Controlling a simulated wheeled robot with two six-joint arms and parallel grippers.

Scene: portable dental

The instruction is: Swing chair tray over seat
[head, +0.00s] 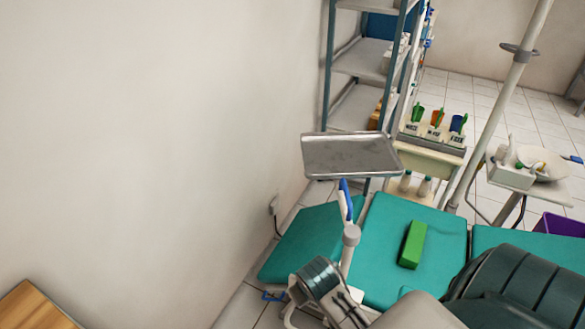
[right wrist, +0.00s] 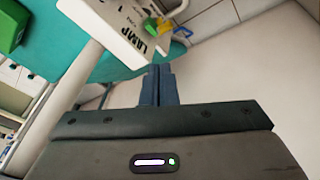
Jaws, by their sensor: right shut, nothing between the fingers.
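The chair tray (head: 350,153) is a flat metal tray with a raised rim, at the upper middle of the head view. It is held up near the wall by a pale post (head: 350,255) with a blue handle (head: 346,200). The teal chair seat (head: 375,285) lies below and to the right of the tray. My right gripper (right wrist: 164,68) is shut and empty in the right wrist view, its two dark fingers together. They point towards a white panel marked LAMP (right wrist: 120,22); I cannot tell whether they touch it. My left gripper is not in view.
A green block (head: 412,245) lies on the chair. A shelf rack (head: 365,60) and a cart with coloured cups (head: 433,143) stand behind it. A basin (head: 540,165) is at the right, and a wooden surface (head: 35,310) at the lower left.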

